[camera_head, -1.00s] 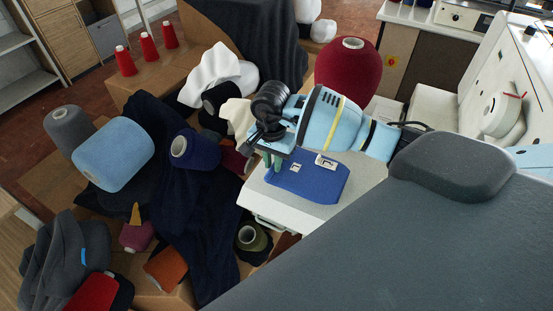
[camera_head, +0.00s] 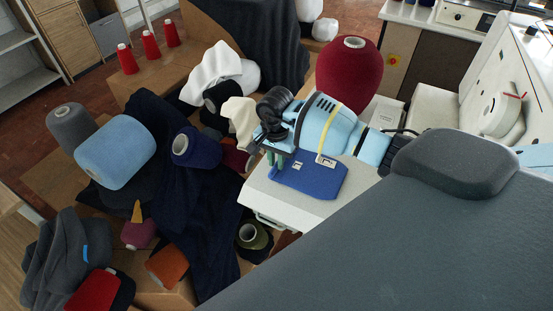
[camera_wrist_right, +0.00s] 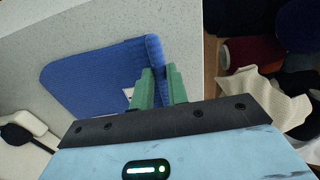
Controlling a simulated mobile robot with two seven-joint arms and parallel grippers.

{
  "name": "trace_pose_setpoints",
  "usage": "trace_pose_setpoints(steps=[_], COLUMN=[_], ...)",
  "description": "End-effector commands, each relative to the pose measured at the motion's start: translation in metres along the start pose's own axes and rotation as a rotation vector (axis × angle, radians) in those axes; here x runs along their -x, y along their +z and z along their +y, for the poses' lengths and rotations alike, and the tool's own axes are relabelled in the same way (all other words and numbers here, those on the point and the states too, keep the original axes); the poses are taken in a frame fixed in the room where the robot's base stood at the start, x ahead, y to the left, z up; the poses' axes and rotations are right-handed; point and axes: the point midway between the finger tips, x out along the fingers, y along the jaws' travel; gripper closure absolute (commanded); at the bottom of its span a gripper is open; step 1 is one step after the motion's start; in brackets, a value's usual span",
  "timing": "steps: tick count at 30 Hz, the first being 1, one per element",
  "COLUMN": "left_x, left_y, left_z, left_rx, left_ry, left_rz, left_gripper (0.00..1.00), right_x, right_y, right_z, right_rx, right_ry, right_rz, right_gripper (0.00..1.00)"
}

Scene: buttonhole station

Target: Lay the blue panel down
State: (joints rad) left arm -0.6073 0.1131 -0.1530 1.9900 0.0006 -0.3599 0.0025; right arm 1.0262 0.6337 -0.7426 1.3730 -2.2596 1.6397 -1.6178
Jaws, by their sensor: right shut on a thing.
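The blue panel (camera_head: 318,183) is a flat knitted piece on the white work surface, with small white marks. Its far part looks flat on the surface. In the right wrist view the panel (camera_wrist_right: 100,75) has its near edge turned up at the green fingertips. My right gripper (camera_head: 275,157) is above the left end of the panel, and its green fingers (camera_wrist_right: 160,88) are shut on that edge. The arm hides part of the panel's back side in the head view. My left gripper is not in view.
A dark red yarn cone (camera_head: 348,72) stands behind my right arm. The white machine (camera_head: 495,110) is at the right. Several yarn cones and dark cloth (camera_head: 190,225) lie on boxes to the left. The white surface (camera_head: 300,210) is bare in front of the panel.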

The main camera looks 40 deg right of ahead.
Motion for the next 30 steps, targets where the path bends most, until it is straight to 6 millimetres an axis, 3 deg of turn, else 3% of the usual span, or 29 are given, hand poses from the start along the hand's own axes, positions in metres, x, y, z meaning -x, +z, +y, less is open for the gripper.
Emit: trace_pose_setpoints(steps=[8, 9, 13, 23, 30], left_x=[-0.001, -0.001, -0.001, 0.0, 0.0], left_y=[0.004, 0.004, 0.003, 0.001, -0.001], left_z=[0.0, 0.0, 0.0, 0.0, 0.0], left_rx=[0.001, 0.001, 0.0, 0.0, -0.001], left_ry=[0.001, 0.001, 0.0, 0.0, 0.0], left_rz=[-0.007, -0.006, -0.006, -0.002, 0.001], left_gripper=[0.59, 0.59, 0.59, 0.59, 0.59], right_x=[-0.004, -0.003, -0.002, 0.0, 0.03], right_y=[0.0, 0.0, 0.0, 0.0, -0.001], right_z=[0.0, 0.0, 0.0, 0.0, -0.001], right_rx=[0.0, 0.0, 0.0, 0.0, -0.001], right_ry=[0.001, 0.0, 0.0, -0.001, -0.004], right_rz=[-0.001, -0.001, -0.001, 0.0, 0.003], right_gripper=[0.99, 0.8, 0.63, 0.63, 0.63])
